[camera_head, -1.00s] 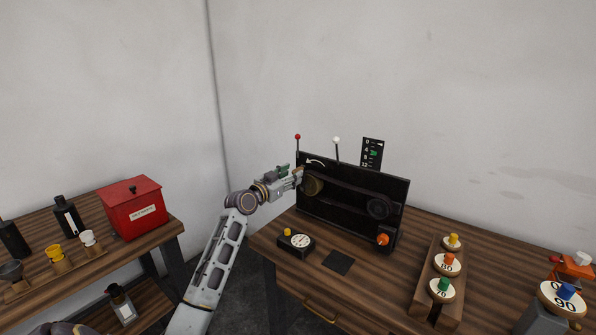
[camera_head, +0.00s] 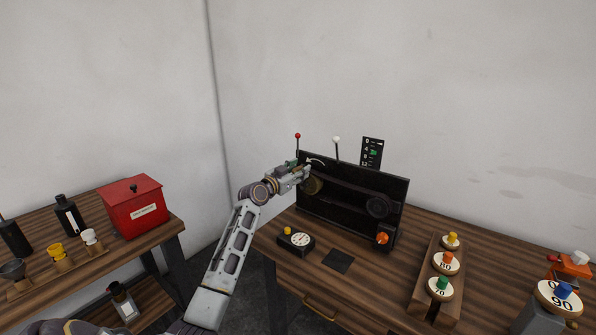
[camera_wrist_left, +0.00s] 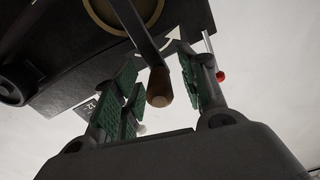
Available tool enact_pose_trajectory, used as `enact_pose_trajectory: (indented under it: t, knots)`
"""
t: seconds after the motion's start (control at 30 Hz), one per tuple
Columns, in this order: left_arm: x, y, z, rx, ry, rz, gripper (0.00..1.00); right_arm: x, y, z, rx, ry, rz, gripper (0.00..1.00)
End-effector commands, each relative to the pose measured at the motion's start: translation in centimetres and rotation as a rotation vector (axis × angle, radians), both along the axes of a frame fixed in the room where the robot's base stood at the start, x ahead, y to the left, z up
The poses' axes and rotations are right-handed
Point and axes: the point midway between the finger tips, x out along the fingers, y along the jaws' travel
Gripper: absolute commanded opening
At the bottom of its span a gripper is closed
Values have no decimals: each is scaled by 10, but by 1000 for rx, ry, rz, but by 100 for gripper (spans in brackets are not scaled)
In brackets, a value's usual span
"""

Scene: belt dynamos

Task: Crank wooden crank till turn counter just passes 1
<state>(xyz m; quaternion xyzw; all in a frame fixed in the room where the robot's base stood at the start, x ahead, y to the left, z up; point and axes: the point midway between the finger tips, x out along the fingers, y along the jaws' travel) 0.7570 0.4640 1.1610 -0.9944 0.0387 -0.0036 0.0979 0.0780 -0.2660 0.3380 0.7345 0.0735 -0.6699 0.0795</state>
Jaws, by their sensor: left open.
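The black belt dynamo (camera_head: 345,205) stands on the right-hand wooden table. Its wooden crank handle (camera_wrist_left: 159,88) shows in the left wrist view, on a dark metal arm from the brass-ringed wheel (camera_wrist_left: 120,12). My left gripper (camera_head: 303,170) is at the dynamo's upper left. In the left wrist view my left gripper (camera_wrist_left: 160,95) is open, its green-padded fingers on either side of the handle, with gaps showing. In the head view the gripper hides the handle. The turn counter may be the round white dial (camera_head: 300,239) on the small black box; its reading is too small to tell. My right gripper is out of view.
A red-knobbed lever (camera_head: 297,140) and a white-knobbed lever (camera_head: 336,142) rise behind the panel, beside a black scale board (camera_head: 372,152). Numbered discs (camera_head: 446,262) stand on a wooden rack to the right. A red box (camera_head: 136,210) sits on the left table.

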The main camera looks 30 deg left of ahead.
Motion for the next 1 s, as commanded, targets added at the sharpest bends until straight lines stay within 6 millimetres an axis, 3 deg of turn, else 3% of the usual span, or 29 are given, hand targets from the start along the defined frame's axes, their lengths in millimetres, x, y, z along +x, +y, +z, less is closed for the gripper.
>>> enact_pose_trajectory:
  t: [0.07, 0.33, 1.0]
  knots:
    - [0, 0, 0, 0, 0, 0, 35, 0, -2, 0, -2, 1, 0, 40]
    - [0, 0, 0, 0, 0, 0, 0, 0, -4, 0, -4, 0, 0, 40]
    - [0, 9, 0, -84, 5, 1, 0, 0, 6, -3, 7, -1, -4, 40]
